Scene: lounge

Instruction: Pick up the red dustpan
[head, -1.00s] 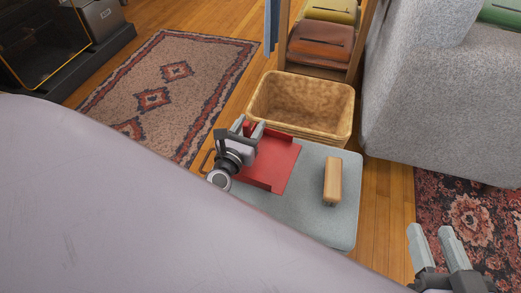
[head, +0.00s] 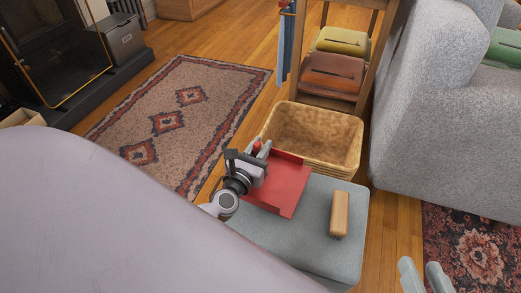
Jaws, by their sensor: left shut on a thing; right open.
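The red dustpan (head: 283,188) is over the left back part of the grey padded stool top. My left gripper (head: 261,150) is shut on the dustpan at its far left end, where a bit of red shows between the fingers. My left gripper and wrist hide part of the dustpan's left side. I cannot tell for sure whether the pan is clear of the stool or touching it. My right gripper (head: 425,275) is open and empty at the bottom right, away from the dustpan, with only its fingers in view.
The grey stool (head: 320,250) also bears a wooden block-like brush (head: 339,214). A wicker basket (head: 312,135) stands just behind it. A grey armchair (head: 425,140) stands right, a patterned rug (head: 185,110) lies left.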

